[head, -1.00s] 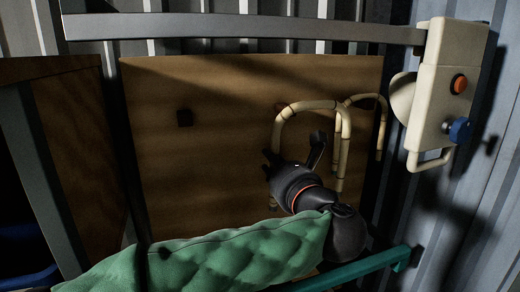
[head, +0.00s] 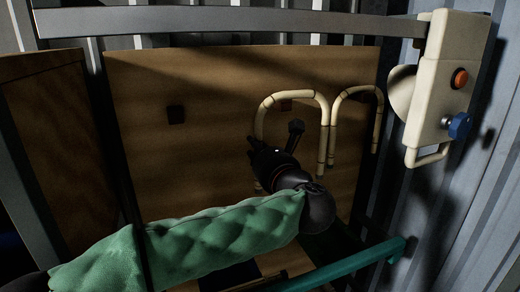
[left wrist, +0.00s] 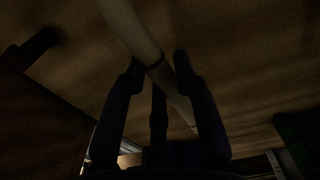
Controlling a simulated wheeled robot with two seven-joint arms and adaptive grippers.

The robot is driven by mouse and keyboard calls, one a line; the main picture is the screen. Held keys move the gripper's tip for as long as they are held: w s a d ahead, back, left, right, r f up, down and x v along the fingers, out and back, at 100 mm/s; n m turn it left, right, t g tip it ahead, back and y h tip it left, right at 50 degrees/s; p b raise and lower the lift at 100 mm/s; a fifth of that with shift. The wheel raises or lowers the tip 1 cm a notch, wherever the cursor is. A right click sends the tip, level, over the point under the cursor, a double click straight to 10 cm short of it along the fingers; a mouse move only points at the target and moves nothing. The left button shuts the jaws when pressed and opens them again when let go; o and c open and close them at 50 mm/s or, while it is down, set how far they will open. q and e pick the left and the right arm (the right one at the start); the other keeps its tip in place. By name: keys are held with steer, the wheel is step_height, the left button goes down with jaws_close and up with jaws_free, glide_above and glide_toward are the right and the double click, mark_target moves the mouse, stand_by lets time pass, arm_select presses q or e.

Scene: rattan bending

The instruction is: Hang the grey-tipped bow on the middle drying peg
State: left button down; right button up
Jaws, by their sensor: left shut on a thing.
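A pale rattan bow (head: 325,120), an upside-down U with dark bands, stands in front of the brown board (head: 215,75) in the head view. My left gripper (head: 273,141) is shut on its left leg; the left wrist view shows the rod (left wrist: 132,30) between both fingers. Its grey tip is not clear. A dark peg (head: 286,105), seemingly the middle one, shows just under the arch; I cannot tell whether they touch. The left peg (head: 176,114) is bare. My right gripper is not in view.
Another pale bow (head: 378,120) hangs close on the right of the held one; its peg is hidden. A grey rail (head: 220,24) crosses above the board. A cream box (head: 435,95) with an orange button stands right, a teal bar (head: 360,262) below.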

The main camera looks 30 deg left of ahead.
arm_select(q)
steer(key=x, duration=0.3)
steer(key=f+x, duration=0.1)
steer(key=x, duration=0.2)
steer(key=shift+w+a+f+p, duration=0.2)
steer(key=shift+w+a+p, duration=0.05)
steer(key=shift+a+p, duration=0.1)
steer(key=shift+a+b, duration=0.1)
steer(key=shift+b, duration=0.45)
steer(key=shift+w, duration=0.1)
stand_by(0.4)
steer(key=c, duration=0.9)
jaws_free()
